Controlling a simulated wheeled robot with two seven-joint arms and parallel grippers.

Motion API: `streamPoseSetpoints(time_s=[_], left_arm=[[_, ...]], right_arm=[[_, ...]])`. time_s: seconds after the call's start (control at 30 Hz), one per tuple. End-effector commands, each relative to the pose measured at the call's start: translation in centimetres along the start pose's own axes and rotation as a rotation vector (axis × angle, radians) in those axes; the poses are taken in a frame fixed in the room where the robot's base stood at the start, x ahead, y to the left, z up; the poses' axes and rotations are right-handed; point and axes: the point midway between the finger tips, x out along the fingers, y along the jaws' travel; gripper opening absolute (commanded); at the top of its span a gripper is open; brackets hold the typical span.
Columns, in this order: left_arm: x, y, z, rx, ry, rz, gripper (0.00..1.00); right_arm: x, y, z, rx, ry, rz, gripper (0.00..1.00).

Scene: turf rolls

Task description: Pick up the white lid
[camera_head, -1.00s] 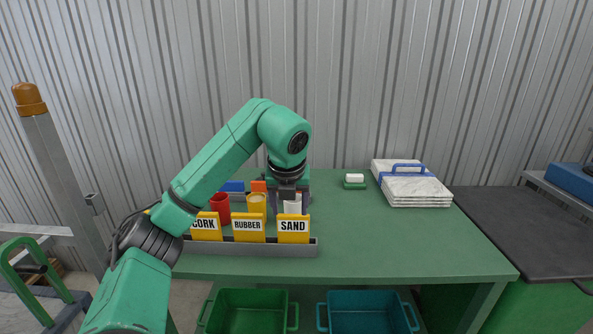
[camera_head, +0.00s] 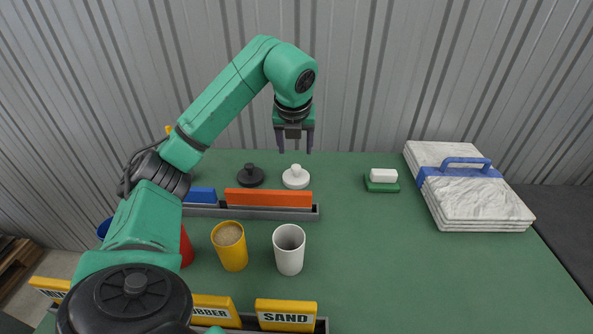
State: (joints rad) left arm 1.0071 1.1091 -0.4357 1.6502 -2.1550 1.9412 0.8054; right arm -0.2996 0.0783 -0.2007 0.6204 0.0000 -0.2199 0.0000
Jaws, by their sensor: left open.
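The white lid (camera_head: 296,178) lies on the green table near its back edge, its small knob facing up. My left gripper (camera_head: 295,148) is above the white lid, jaws open and pointing down, with nothing between the fingers. A gap shows between the fingertips and the knob. A black lid (camera_head: 250,176) lies just left of the white one. My right gripper is not in view.
A grey rack with an orange block (camera_head: 268,198) stands in front of the lids. A yellow cup (camera_head: 230,246) and a white cup (camera_head: 289,249) stand nearer. A green-and-white block (camera_head: 382,181) and strapped white slabs (camera_head: 470,190) lie right. Table between is clear.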

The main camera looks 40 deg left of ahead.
Motion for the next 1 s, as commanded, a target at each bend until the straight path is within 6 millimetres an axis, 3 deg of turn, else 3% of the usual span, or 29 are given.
streamPoseSetpoints(time_s=[0.1, 0.5, 0.77, 0.83, 0.93, 0.97, 1.0], left_arm=[[3.2, 0.1, -0.1, -0.001, 0.005, 0.005, 0.66], [9.7, 0.1, 0.1, -0.002, 0.003, 0.001, 0.66], [10.8, 0.1, 0.2, -0.001, -0.001, 0.001, 0.66], [10.7, 0.1, 0.2, -0.001, -0.001, 0.001, 0.47], [10.7, 0.1, 0.2, -0.001, -0.001, 0.001, 0.09], [10.7, 0.1, 0.2, -0.001, -0.001, 0.001, 0.00], [10.7, 0.1, 0.2, -0.001, -0.001, 0.001, 0.00]], right_arm=[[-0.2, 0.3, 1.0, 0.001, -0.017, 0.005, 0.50], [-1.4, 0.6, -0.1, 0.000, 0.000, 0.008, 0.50], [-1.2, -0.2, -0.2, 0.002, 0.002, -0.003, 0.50], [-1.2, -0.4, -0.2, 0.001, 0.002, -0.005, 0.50], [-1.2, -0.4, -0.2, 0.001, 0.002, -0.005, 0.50], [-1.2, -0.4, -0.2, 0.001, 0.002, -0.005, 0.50], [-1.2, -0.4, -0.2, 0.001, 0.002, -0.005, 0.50]])
